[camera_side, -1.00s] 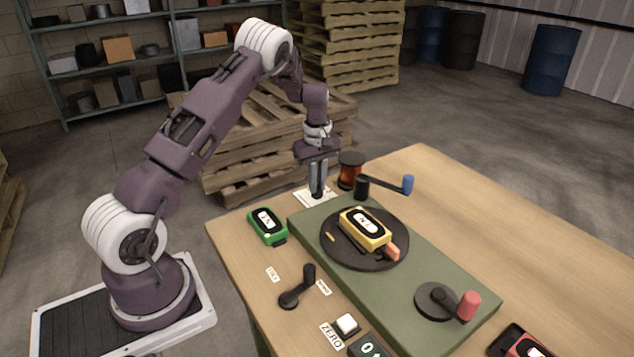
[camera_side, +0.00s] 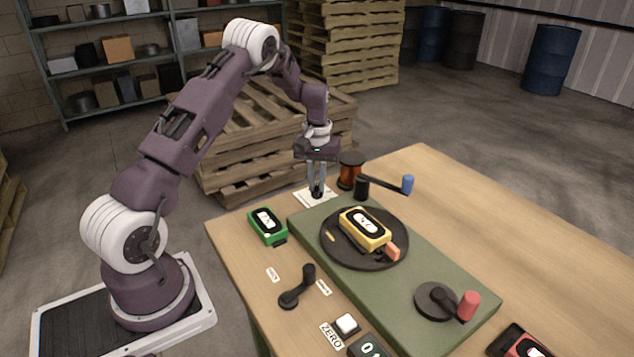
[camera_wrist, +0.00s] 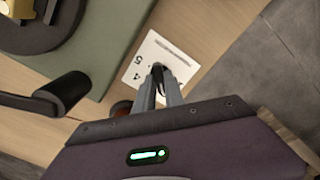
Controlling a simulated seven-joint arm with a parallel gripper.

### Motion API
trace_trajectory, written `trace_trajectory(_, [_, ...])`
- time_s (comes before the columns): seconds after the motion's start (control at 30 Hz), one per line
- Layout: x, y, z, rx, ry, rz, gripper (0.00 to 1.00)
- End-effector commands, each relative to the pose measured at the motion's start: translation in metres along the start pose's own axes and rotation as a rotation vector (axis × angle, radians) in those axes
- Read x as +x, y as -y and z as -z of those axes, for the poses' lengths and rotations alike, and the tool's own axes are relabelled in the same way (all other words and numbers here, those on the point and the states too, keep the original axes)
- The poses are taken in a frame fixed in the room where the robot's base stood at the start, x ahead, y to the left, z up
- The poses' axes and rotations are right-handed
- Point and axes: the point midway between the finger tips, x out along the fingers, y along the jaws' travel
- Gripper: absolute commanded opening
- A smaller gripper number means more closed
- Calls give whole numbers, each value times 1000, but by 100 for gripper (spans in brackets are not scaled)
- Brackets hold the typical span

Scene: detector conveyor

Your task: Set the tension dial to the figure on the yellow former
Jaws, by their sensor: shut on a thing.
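The yellow former (camera_side: 365,228) sits on the dark turntable (camera_side: 332,254) with an orange-red block at its side; the figure on its label is too small to read. Its edge shows at the top left of the wrist view (camera_wrist: 18,14). The tension dial's white plate (camera_side: 303,197) lies beyond the green base; the wrist view shows marks including 4 and 5 on the plate (camera_wrist: 150,42). My gripper (camera_side: 317,193) points down over the plate, shut on the small dark dial knob (camera_wrist: 158,68). The fingers hide much of the knob and its setting.
The green former (camera_side: 267,226) lies left of the green base (camera_side: 300,222). A copper spool (camera_side: 350,170) and a blue-handled crank (camera_side: 385,184) stand close by my gripper. A red-handled crank (camera_side: 450,300), black lever (camera_side: 297,288), white button (camera_side: 346,323) and red former (camera_side: 520,342) are nearer the camera.

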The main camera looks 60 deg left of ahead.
Motion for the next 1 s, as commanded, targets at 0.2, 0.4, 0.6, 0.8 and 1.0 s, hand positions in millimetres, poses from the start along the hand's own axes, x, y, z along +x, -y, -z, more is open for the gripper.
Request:
trace_trajectory(0.2, [-1, 0, 0, 37, 1, -1, 0])
trace_trajectory(0.4, [-1, 0, 0, 43, 1, -1, 0])
trace_trajectory(0.6, [-1, 0, 0, 42, 1, -1, 0])
trace_trajectory(0.8, [-1, 0, 0, 41, 1, -1, 35])
trace_trajectory(1.0, [-1, 0, 0, 41, 1, 0, 35])
